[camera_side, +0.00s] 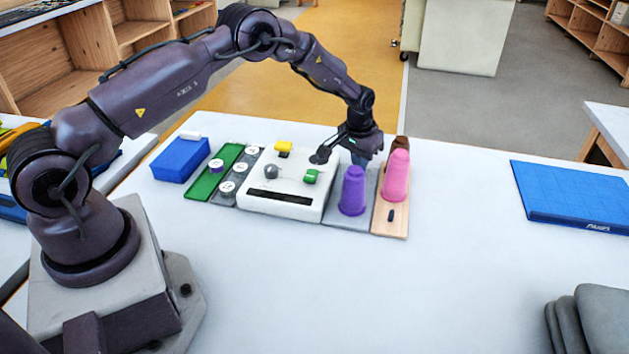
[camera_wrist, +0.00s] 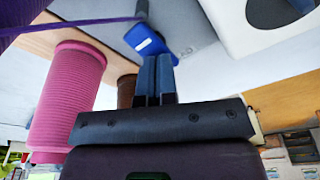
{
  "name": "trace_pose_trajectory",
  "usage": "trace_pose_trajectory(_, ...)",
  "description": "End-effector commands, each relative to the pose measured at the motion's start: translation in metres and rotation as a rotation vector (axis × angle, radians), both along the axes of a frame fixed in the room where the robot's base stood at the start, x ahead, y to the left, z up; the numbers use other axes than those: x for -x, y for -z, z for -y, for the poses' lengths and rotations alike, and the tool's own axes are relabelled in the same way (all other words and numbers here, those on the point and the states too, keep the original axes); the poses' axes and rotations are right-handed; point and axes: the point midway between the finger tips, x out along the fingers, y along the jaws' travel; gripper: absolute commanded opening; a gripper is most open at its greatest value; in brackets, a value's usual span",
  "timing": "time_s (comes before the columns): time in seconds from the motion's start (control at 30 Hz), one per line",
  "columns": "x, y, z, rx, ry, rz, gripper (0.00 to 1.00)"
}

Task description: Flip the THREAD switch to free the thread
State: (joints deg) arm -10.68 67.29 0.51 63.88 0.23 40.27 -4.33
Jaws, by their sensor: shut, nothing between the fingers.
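I cannot read which switch is marked THREAD. My gripper (camera_side: 359,158) is shut and empty, pointing down past the box's right edge, behind the purple spool (camera_side: 353,190). In the wrist view my fingers (camera_wrist: 153,60) stand in front of a bright blue object (camera_wrist: 147,38); whether they touch I cannot tell. A purple strand (camera_wrist: 75,25) runs across the upper left there.
A pink spool (camera_side: 396,177) and a brown spool (camera_side: 400,143) stand on a wooden board (camera_side: 391,230) at right. A green strip (camera_side: 212,182) and blue block (camera_side: 180,161) lie left of the box. A blue panel (camera_side: 575,194) lies far right.

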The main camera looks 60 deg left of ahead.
Motion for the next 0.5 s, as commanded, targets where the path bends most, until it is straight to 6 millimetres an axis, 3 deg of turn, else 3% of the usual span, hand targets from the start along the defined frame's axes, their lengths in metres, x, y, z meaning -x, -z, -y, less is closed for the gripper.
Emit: trace_pose_trajectory(0.5, 0.000, -0.043, 0.000, 0.000, 0.000, 0.001, 0.00)
